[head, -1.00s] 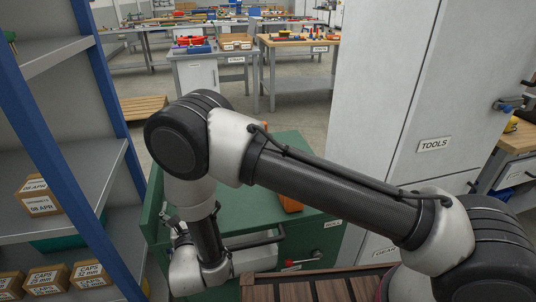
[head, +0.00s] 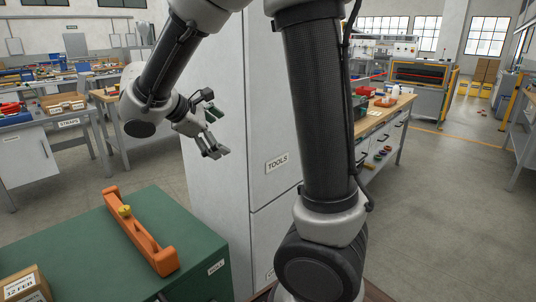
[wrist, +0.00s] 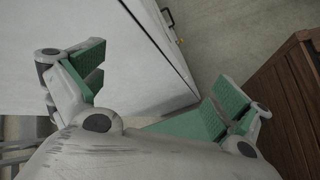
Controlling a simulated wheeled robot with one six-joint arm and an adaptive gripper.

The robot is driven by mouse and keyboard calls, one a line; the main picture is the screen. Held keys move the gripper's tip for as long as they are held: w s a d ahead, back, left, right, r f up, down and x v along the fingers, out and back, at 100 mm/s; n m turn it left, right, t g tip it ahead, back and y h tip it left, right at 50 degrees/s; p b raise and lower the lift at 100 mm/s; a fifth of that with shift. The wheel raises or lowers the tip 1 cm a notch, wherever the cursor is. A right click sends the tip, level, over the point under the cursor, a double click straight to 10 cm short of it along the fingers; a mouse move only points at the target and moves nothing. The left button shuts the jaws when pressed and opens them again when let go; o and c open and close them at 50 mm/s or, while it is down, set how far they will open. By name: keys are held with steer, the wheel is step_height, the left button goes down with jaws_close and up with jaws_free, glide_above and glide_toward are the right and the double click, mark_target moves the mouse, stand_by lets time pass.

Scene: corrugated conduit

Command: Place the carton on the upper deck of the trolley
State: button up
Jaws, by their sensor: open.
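A small brown carton (head: 27,288) with a white label reading "12 FEB" is cut off at the lower left corner of the head view. It sits on or beside the green cabinet top; its base is not visible. I cannot tell whether it is the task's carton. My gripper (head: 213,132) is open and empty, raised in front of the tall grey cabinet, well apart from the carton. In the wrist view its green-padded fingers (wrist: 155,97) stand wide apart with nothing between them. I cannot identify a trolley or its upper deck in these frames.
The tall grey cabinet marked TOOLS (head: 232,185) stands close to my gripper. Workbenches (head: 395,108) stand behind. Open floor (head: 450,210) lies to the right.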

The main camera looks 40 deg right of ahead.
steer(key=s+d+r+m+t+y, duration=0.1)
steer(key=s+m+y, duration=0.8)
steer(key=s, duration=1.2)
steer(key=shift+d+m+t+y, duration=0.4)
steer(key=shift+d+m+t, duration=0.3)
steer(key=shift+d+m, duration=0.45)
